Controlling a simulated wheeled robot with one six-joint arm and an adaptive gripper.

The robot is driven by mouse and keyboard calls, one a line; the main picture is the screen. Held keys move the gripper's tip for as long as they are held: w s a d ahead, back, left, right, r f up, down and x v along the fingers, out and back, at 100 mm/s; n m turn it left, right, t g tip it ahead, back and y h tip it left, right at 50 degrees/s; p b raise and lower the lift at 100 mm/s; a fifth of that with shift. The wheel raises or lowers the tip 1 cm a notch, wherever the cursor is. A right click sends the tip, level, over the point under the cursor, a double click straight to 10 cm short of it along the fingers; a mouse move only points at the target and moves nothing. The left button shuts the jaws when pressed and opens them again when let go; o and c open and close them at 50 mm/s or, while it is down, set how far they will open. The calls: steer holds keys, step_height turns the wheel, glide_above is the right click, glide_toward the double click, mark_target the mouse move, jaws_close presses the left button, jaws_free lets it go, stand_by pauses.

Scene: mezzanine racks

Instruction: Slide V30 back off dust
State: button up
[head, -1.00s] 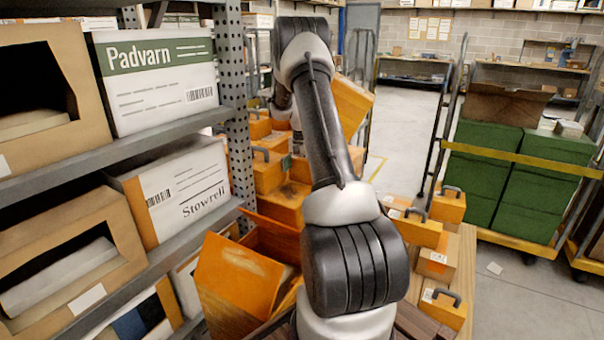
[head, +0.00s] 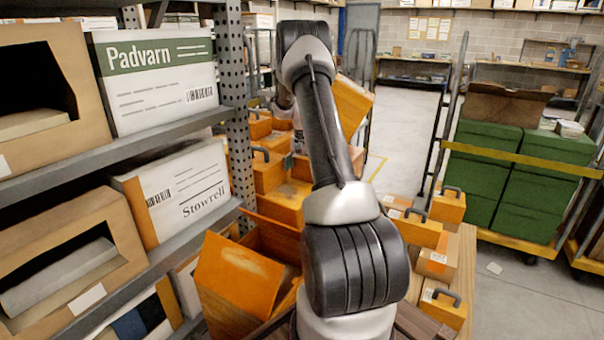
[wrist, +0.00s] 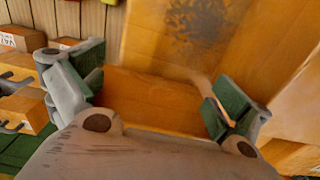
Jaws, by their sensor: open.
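My gripper (wrist: 153,98) is open in the wrist view, with a green-padded finger at each side. An orange-brown box face (wrist: 150,100) shows between and beyond the fingers; I cannot tell whether they touch it. No V30 label is readable, so I cannot tell which orange box is V30. A dark speckled patch (wrist: 195,18), possibly dust, lies on the orange surface just beyond that face. In the head view my arm hides most of the gripper, which is by the stacked orange boxes (head: 268,175) beside the rack post.
The grey rack (head: 130,152) with cartons stands at left. An open orange box (head: 238,275) is near my arm's base. Orange handled cases (head: 448,206) sit at right, beside a cart of green crates (head: 530,185). Floor (head: 410,125) is clear farther back.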

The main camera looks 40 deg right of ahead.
stand_by(0.3)
steer(key=shift+s+a, duration=0.25)
steer(key=shift+a, duration=0.4)
steer(key=shift+s+a, duration=0.2)
steer(key=shift+a, duration=0.45)
step_height(320, 180, up, 13)
stand_by(0.4)
